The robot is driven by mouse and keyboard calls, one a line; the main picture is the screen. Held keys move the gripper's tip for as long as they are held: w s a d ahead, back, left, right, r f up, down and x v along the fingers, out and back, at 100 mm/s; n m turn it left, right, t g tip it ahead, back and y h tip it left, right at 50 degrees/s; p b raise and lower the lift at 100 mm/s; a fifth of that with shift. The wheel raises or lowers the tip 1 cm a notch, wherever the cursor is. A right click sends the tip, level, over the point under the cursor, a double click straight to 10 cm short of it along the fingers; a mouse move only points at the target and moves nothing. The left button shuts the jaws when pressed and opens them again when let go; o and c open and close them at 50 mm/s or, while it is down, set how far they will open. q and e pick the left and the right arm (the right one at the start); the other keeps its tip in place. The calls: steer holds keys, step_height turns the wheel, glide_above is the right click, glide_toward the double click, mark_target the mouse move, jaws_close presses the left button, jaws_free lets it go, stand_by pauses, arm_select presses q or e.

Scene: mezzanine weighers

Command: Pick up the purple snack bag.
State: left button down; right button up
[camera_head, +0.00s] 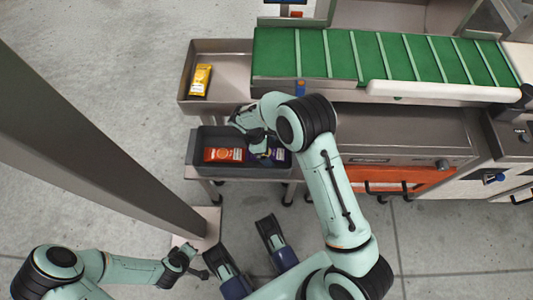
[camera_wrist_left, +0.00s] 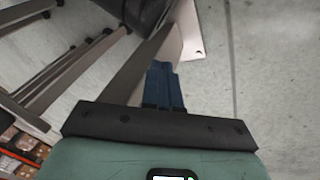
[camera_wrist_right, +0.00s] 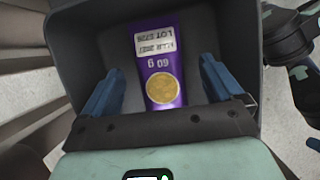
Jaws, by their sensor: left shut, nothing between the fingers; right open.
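The purple snack bag (camera_head: 281,156) lies in the dark grey bin (camera_head: 197,152), partly hidden by my right gripper. In the right wrist view the purple bag (camera_wrist_right: 160,60) shows whole, with a white printed label and a gold round picture. My right gripper (camera_head: 262,153) is over the bin. Its two blue fingers (camera_wrist_right: 158,82) are open, one on each side of the bag, with gaps to it; I cannot tell their exact height. My left gripper (camera_head: 203,273) is far off at the lower left, shut and empty, its blue fingers (camera_wrist_left: 164,82) together.
A red-orange bag (camera_head: 222,155) lies in the left part of the bin. A yellow bag (camera_head: 201,79) lies in the metal tray (camera_head: 232,78) behind. A green conveyor (camera_head: 375,55) stands at the back right. A grey post (camera_head: 110,155) rises at the left.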

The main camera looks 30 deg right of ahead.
steer(key=shift+x, duration=1.1)
arm_select(q)
steer(key=shift+s+a+f+g, duration=0.1)
steer(key=shift+s+f+g, duration=0.2)
steer(key=shift+s+f, duration=0.3)
arm_select(e)
steer(key=c, duration=1.1)
steer(key=shift+c, duration=0.2)
